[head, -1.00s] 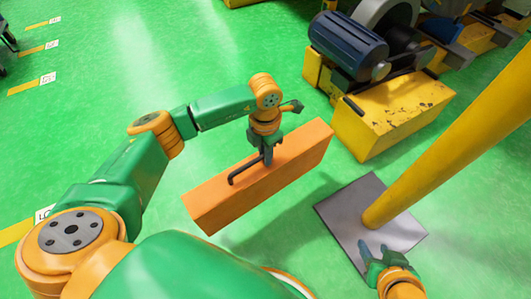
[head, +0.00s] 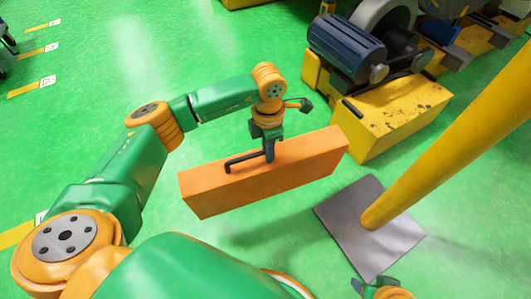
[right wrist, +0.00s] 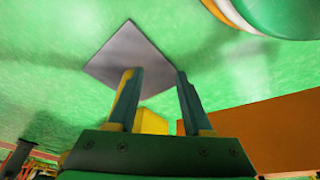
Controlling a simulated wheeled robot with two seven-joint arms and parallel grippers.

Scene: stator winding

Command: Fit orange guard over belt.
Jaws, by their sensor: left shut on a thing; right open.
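The orange guard (head: 262,174) is a long box with a black bar handle (head: 240,161) on top. My left gripper (head: 268,152) is shut on this handle and holds the guard above the green floor. The guard's right end is close to the yellow machine base in the picture; I cannot tell the gap. I cannot make out the belt near the blue motor (head: 347,47). My right gripper (head: 374,284) is at the bottom edge, partly cut off. In the right wrist view its two fingers (right wrist: 155,88) are apart and empty. An orange surface (right wrist: 275,135), likely the guard, shows there at right.
A yellow pole (head: 450,135) stands on a square grey plate (head: 345,215), right of the guard. The worn yellow machine base (head: 400,108) carries the motor at upper right.

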